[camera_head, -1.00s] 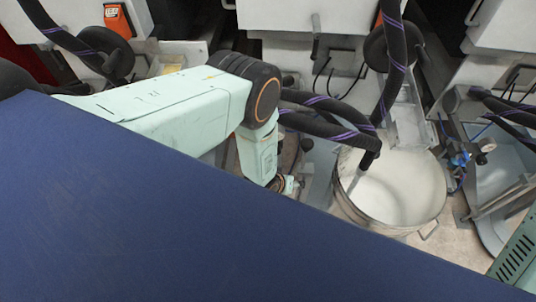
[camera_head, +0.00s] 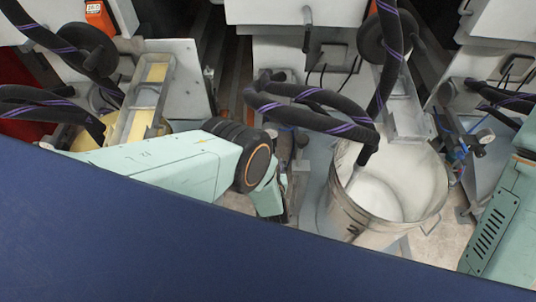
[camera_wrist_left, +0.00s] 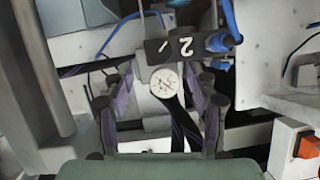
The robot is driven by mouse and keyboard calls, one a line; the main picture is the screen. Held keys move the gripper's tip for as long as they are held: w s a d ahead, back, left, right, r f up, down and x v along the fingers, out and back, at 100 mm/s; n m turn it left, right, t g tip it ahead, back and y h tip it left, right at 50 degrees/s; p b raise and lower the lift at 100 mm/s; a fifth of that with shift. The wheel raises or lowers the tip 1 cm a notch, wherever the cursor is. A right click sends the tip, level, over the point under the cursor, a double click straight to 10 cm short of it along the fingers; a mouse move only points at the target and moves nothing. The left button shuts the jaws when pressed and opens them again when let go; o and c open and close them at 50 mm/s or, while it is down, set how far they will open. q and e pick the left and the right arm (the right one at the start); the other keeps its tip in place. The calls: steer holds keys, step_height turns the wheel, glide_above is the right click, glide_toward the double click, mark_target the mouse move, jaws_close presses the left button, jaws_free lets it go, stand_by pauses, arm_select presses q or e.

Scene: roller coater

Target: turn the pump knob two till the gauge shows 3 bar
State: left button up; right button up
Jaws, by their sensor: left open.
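In the left wrist view, a round white pressure gauge (camera_wrist_left: 164,82) shows small and blurred; I cannot read its needle. A black plate marked "2" (camera_wrist_left: 180,46) sits tilted just above it. I cannot clearly tell the pump knob from the dark parts around the gauge. My left gripper (camera_wrist_left: 161,95) is open, with one finger on each side of the gauge in the picture; nothing is seen held. In the head view my left arm reaches in from the left, left of the bucket, and its fingers are hidden. My right gripper is not in view.
A blue fitting with hose (camera_wrist_left: 222,40) is beside the "2" plate. An orange switch (camera_wrist_left: 306,145) is at lower right. In the head view a metal bucket of white liquid (camera_head: 390,195) stands right of my arm, with black hoses (camera_head: 315,105) hanging above.

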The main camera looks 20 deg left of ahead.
arm_select(q)
steer(key=shift+b+x, duration=1.4)
steer(key=shift+x, duration=1.55)
steer(key=shift+s, duration=0.1)
steer(key=shift+c, duration=0.2)
steer(key=c, duration=1.1)
steer(key=shift+d+f, duration=0.1)
steer(key=shift+d+m+y, duration=0.1)
steer(key=shift+m+y, duration=0.9)
steer(key=shift+m, duration=0.4)
